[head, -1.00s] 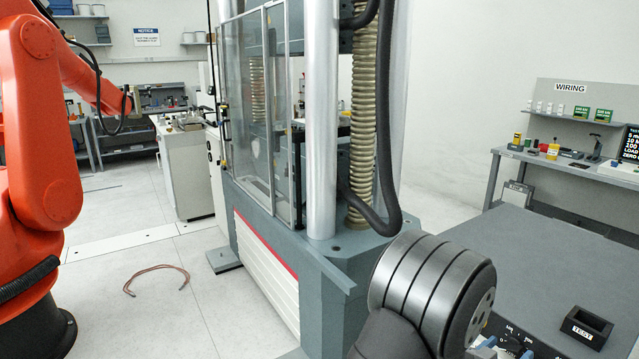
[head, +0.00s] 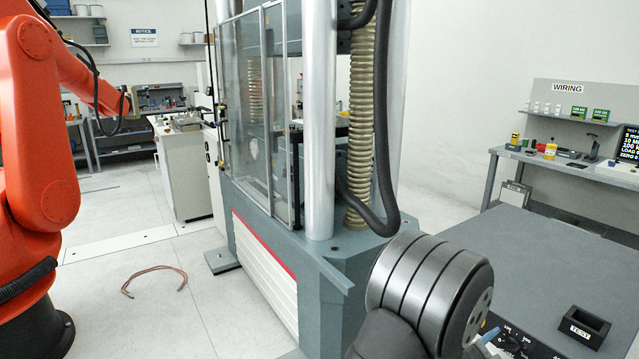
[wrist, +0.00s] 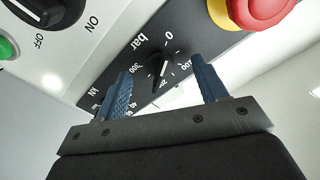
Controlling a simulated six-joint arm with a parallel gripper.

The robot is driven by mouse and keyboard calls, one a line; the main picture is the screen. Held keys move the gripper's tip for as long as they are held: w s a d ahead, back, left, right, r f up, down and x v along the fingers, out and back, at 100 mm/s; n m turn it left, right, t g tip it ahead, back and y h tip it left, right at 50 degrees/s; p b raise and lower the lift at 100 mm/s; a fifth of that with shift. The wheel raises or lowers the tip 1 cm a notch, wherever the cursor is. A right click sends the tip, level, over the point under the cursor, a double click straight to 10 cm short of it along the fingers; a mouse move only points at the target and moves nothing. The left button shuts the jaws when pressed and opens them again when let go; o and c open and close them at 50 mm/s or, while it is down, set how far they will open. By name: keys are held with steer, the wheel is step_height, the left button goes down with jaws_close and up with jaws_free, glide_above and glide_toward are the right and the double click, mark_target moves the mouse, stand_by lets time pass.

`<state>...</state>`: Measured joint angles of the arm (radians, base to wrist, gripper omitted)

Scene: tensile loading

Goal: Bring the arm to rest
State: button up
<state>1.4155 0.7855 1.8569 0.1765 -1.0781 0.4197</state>
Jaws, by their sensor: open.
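My gripper (wrist: 166,88) is open and empty in the wrist view, with its two blue fingers apart. It is close to a dark control panel (wrist: 205,52) with a black knob (wrist: 160,64) and a "bar" scale. The knob shows between the fingertips; I cannot tell whether they touch anything. In the head view my dark grey wrist (head: 432,292) is at the lower middle, and a blue part of my gripper shows just right of it, low in the picture.
A red button (wrist: 262,10) and a black ON/OFF switch (wrist: 45,12) are close by. The tall testing machine (head: 325,270) stands left of my wrist. A black TEST block (head: 585,327) sits on the grey table (head: 560,250). A large orange arm (head: 40,130) is at the left.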

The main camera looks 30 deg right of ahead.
steer(key=shift+m, duration=1.6)
